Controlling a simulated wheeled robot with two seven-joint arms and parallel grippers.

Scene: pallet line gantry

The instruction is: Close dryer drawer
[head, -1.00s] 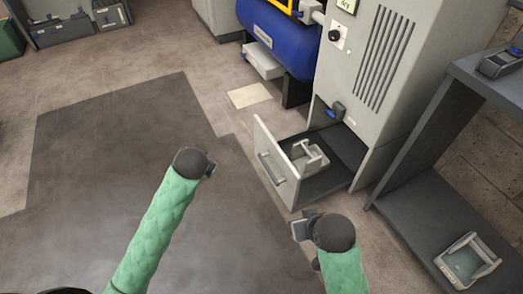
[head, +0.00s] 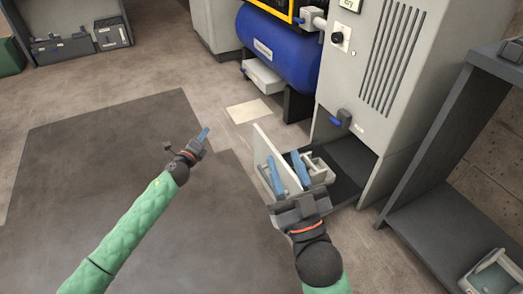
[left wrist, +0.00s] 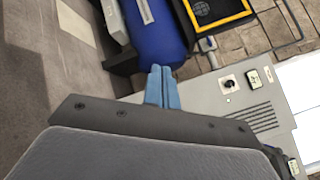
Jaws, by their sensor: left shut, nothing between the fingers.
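The dryer is a tall light-grey cabinet (head: 375,80) at the upper right of the head view. Its drawer (head: 263,140) is pulled out at the bottom, with a pale front panel and a dark interior. My right gripper (head: 286,174) is open at the drawer front, one blue finger on each side of the panel's upper edge. Whether the fingers touch the panel I cannot tell. It hides most of the drawer handle. My left gripper (head: 204,133) is shut and empty, left of the drawer over the floor. Its blue fingers also show together in the left wrist view (left wrist: 162,88).
A light-grey part (head: 322,168) sits inside the drawer. A blue tank (head: 275,45) stands left of the dryer. A dark shelf unit (head: 440,215) stands to its right, with a light tray-like object (head: 492,277) low down. The dark floor mat on the left is clear.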

